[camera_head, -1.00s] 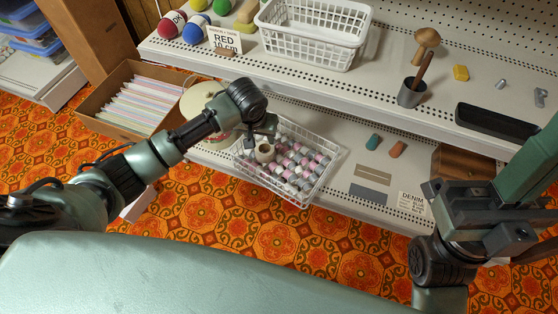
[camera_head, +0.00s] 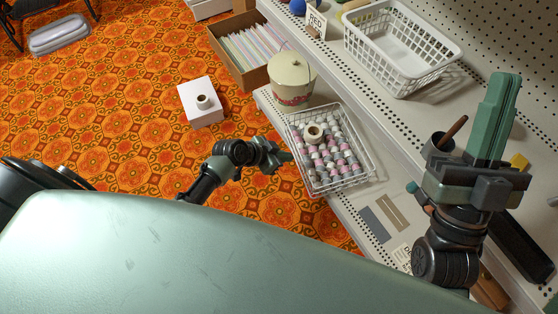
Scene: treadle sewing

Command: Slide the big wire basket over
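The big wire basket (camera_head: 345,184) is white and filled with several pink, white and grey spools, with a larger cream spool (camera_head: 314,133) on top. It sits on the lower shelf, right of the middle in the head view. My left gripper (camera_head: 283,157) is just left of the basket's near-left side, by the shelf edge. Whether it touches the wire, and whether its jaws are open, I cannot tell. My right gripper (camera_head: 497,108) points upward at the right, in front of the upper shelf, away from the basket. Its fingers stand together with no visible gap.
A cream lidded tin (camera_head: 292,78) stands close behind the basket. Flat grey and tan plates (camera_head: 375,224) lie on the lower shelf in front of it. A white plastic basket (camera_head: 402,48) and a cup (camera_head: 437,146) are on the upper shelf. A white box (camera_head: 201,102) stands on the patterned floor.

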